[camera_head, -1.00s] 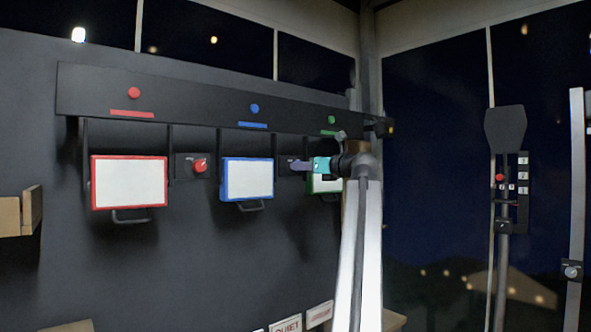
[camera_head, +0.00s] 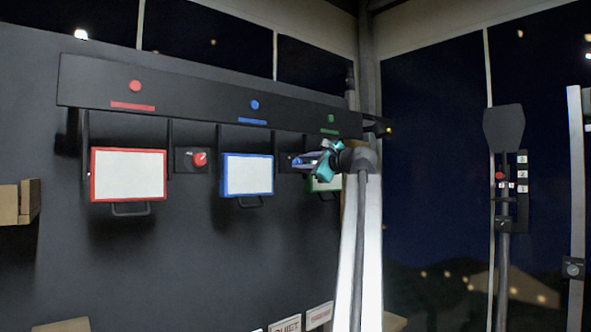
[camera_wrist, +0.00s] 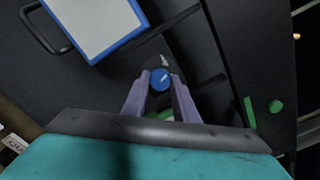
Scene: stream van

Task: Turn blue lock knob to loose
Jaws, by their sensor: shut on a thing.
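The blue lock knob (camera_wrist: 160,79) is a small round knob with a pale pointer line, between the fingertips in the wrist view. My gripper (camera_wrist: 160,84) is shut on it, one purple finger on each side. In the head view my gripper (camera_head: 299,163) reaches the dark plate right of the blue-framed panel (camera_head: 247,175), and its fingers largely hide the knob. The panel also shows at the upper left of the wrist view (camera_wrist: 95,22). The wrist view is strongly tilted. A pale mark lies just beyond the knob; I cannot read it.
A red knob (camera_head: 199,159) sits between the red-framed panel (camera_head: 128,175) and the blue-framed one. A green-framed panel (camera_head: 318,185) is partly behind my gripper. A dark rail (camera_head: 190,101) with coloured dots runs above. A stand (camera_head: 504,130) is at the right.

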